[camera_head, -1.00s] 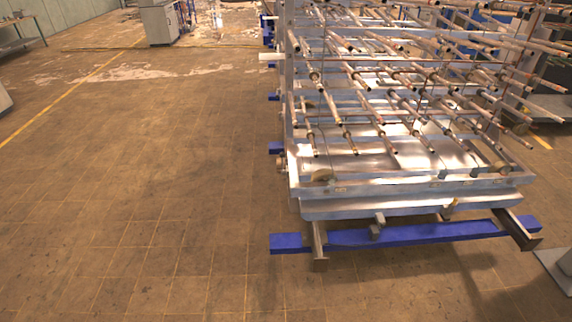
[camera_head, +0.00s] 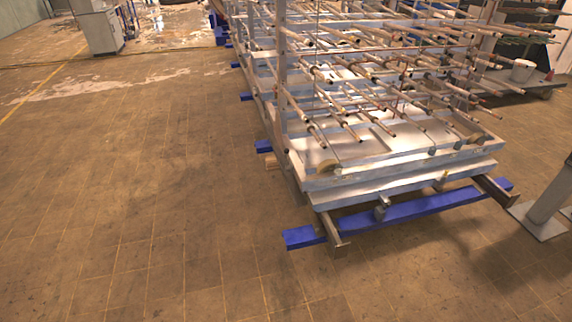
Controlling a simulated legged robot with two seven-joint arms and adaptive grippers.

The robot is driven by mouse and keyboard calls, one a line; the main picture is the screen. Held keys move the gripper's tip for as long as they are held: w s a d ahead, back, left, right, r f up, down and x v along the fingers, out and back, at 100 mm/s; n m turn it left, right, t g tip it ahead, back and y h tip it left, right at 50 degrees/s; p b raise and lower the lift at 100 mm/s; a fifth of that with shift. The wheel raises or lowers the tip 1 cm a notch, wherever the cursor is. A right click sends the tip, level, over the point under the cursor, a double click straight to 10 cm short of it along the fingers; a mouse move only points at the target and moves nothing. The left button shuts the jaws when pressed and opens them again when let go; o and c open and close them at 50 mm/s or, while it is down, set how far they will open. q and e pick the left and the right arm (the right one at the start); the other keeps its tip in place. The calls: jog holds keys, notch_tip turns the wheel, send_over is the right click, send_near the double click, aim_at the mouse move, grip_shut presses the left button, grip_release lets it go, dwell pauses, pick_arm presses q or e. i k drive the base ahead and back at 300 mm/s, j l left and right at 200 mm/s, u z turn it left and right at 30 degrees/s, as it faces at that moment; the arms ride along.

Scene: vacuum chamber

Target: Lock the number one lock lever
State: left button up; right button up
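A large metal rack (camera_head: 400,183) with several tiers of rods fills the upper right of the head view. Small brackets or fittings show on its front lower edge, one of them a grey block (camera_head: 381,212) near the blue beam. I cannot tell which part, if any, is the number one lock lever. Neither of my grippers shows in this view.
A blue beam (camera_head: 420,208) lies low across the rack's front, with metal rails sticking out past it. A grey post on a base plate (camera_head: 537,222) stands at the right. A cabinet (camera_head: 98,30) stands far left. The tiled floor (camera_head: 130,190) at left is clear.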

aim_at(287, 151)
jog(key=i+j+z, duration=0.15)
jog(key=i+j, duration=0.2)
jog(key=i, duration=0.15)
jog(key=i+j+z, duration=0.1)
jog(key=i+j, duration=0.3)
jog(key=i+j+z, duration=0.15)
jog(key=i+j, duration=0.35)
jog(key=i+j+z, duration=0.1)
jog(key=i+j, duration=0.3)
jog(key=i+j+z, duration=0.15)
jog(key=i+j, duration=0.25)
jog(key=j, duration=0.2)
jog(key=i+j+z, duration=0.1)
jog(key=i+j, duration=0.25)
jog(key=j, duration=0.25)
